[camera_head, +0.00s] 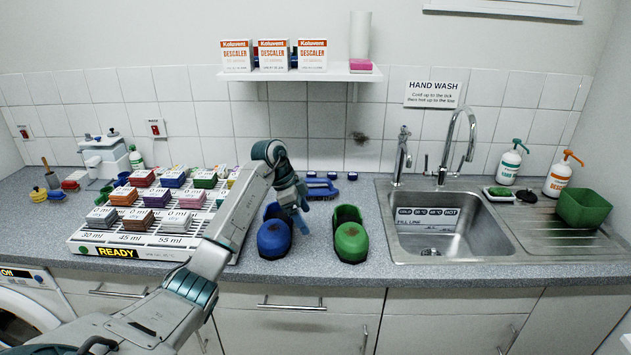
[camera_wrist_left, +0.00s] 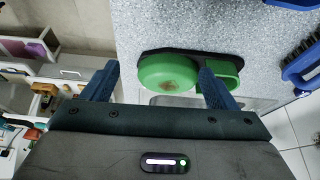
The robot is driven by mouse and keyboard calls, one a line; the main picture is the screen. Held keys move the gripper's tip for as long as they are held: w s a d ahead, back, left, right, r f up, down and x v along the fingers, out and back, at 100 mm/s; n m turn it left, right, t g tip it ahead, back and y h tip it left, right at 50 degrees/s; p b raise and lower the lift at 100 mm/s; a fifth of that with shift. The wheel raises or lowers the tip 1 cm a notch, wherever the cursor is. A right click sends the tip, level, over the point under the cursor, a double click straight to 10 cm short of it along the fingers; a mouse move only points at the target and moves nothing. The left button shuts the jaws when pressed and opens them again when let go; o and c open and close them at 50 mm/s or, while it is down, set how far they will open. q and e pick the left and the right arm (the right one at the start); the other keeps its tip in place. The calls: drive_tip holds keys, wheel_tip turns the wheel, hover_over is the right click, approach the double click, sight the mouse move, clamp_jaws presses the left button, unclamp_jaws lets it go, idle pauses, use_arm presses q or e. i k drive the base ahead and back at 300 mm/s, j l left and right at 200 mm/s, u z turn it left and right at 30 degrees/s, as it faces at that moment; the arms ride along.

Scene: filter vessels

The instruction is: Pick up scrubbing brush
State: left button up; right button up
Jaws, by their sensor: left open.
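A blue item that looks like the scrubbing brush (camera_head: 322,188) lies on the counter near the back wall, just right of my left gripper (camera_head: 296,205) in the head view. In the left wrist view, a blue brush with dark bristles (camera_wrist_left: 302,66) is cut off by the right edge. My left gripper, also in the wrist view (camera_wrist_left: 158,78), is open and empty, apart from the brush. It hangs above the counter, over the back of the blue vessel (camera_head: 274,238), partly hiding it. My right gripper does not show.
A green vessel (camera_head: 350,242) stands right of the blue one; it shows between my fingers in the wrist view (camera_wrist_left: 166,74). The sink (camera_head: 392,222) and tap (camera_head: 462,140) are to the right. A rack (camera_head: 88,240) of coloured blocks stands left.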

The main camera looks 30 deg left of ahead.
sight(326, 191)
drive_tip(key=i+j, duration=0.8)
